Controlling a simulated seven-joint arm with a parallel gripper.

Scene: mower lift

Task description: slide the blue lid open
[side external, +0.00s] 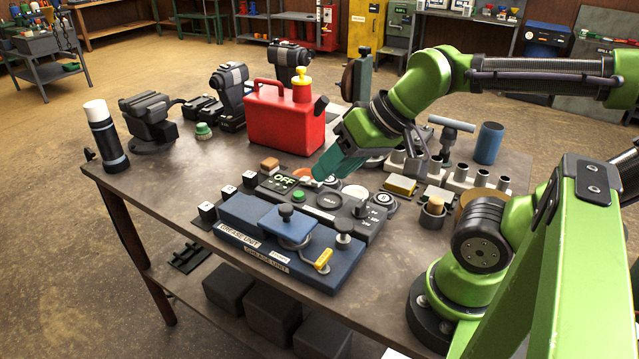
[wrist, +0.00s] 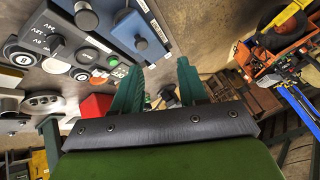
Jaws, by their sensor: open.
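The blue grease unit (side external: 237,216) lies at the front of the workbench, marked with "GREASE UNIT" labels. A blue lid (side external: 280,232) with a dark round knob (side external: 286,210) sits on top of it. In the wrist view, part of the blue unit (wrist: 112,22) with a dark knob (wrist: 141,43) shows at the top, beyond the fingertips. My gripper (side external: 325,178) has teal fingers and hangs over the control panel, behind and right of the lid, apart from the knob. In the wrist view my gripper (wrist: 158,66) shows two spread fingers with nothing between them.
A dark control panel (side external: 330,200) with an OFF display and buttons sits directly behind the unit. A red canister (side external: 284,122) stands at the back. A yellow-handled part (side external: 323,261) lies at the unit's right front. Bare bench (side external: 385,275) shows to the right.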

